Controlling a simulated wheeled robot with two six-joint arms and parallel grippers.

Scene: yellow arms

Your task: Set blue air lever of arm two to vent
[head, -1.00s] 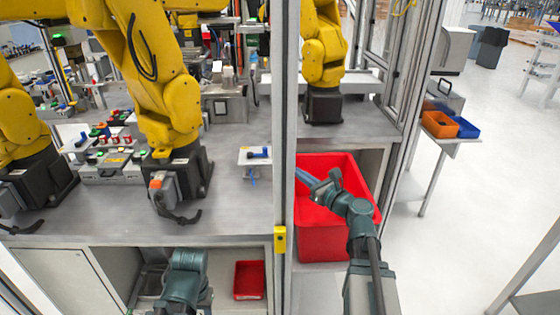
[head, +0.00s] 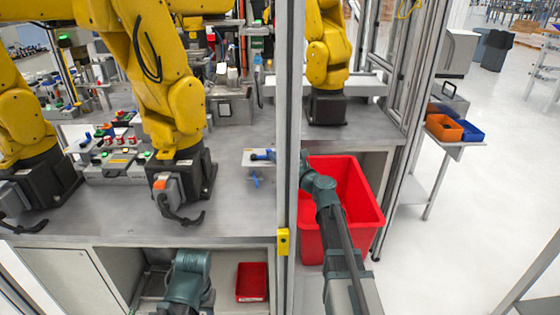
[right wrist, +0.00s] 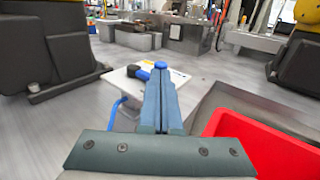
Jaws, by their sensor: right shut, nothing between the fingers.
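A blue lever (head: 262,155) sits on a small white plate (head: 250,163) at the bench edge, beside the upright post. In the right wrist view the lever (right wrist: 142,74) shows just left of my fingers, with a blue round end above their tips; part of it is hidden. My right gripper (right wrist: 158,88) is shut and empty, its fingers pointing at the plate; I cannot tell whether they touch the lever. In the head view the post partly hides this gripper. My left arm is low in front of the bench; its gripper does not show.
The grey upright post (head: 287,120) stands right beside my right wrist. A red bin (head: 355,215) lies below and right. A yellow robot arm (head: 170,110) stands left of the plate, another (head: 327,60) behind the post. Bare bench (head: 235,205) lies in front.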

